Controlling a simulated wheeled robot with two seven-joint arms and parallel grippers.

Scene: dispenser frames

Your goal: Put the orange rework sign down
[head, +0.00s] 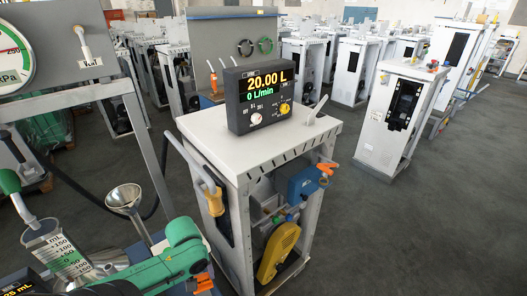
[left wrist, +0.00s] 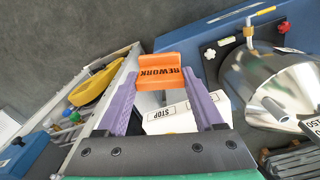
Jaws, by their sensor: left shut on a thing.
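The orange rework sign (left wrist: 163,74), lettered REWORK, is held between the purple fingertips of my left gripper (left wrist: 161,78) in the left wrist view. In the head view my left gripper (head: 202,271) is at the lower middle, at the end of the green arm. A bit of the orange sign (head: 204,284) shows there, beside the lower left of the white dispenser frame (head: 262,153). A white STOP label (left wrist: 172,118) shows beyond the fingers in the left wrist view. My right gripper is not in view.
A metal funnel (head: 124,196) and a graduated cylinder (head: 58,252) stand to the left of my gripper. Another white frame (head: 396,115) stands back right. Grey floor (head: 420,225) is clear at the right.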

